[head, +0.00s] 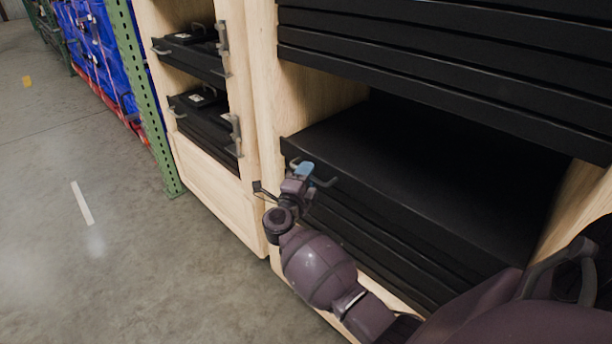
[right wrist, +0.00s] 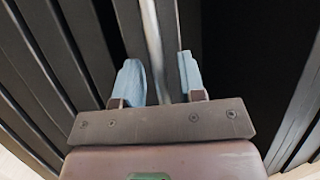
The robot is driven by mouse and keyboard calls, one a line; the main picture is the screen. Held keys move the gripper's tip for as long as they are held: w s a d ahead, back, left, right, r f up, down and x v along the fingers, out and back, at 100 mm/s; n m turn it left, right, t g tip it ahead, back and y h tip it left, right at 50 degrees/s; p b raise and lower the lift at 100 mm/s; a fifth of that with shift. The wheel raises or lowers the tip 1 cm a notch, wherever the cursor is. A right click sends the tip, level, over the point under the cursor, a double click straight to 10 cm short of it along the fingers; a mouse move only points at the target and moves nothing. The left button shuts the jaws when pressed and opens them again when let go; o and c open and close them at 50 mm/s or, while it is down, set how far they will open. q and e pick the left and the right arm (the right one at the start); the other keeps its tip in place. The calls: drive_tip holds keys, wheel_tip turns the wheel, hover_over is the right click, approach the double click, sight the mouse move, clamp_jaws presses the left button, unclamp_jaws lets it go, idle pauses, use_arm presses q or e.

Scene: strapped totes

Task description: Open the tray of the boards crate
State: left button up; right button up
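The boards crate is a light wooden cabinet (head: 263,95) with wide black trays. The top of one black tray (head: 430,170) shows in the lower bay, with more dark layers below it. My right gripper (head: 308,170), with blue fingertips, is at the front left of this tray. In the right wrist view my right gripper (right wrist: 163,80) has its blue fingers apart. A thin grey bar or edge (right wrist: 152,35) runs between them, with a gap showing on the right side. A grey hooked piece shows beside the gripper in the head view. My left gripper is not in view.
Another wooden cabinet section (head: 215,190) with black cases and grey handles stands to the left. A green perforated post (head: 143,90) and blue wrapped goods (head: 95,50) are beyond it. Several black layers (head: 440,60) hang above. The concrete floor (head: 80,150) at left is clear.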

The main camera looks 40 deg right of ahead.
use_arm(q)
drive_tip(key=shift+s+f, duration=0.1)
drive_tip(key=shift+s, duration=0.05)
use_arm(e)
clamp_jaws()
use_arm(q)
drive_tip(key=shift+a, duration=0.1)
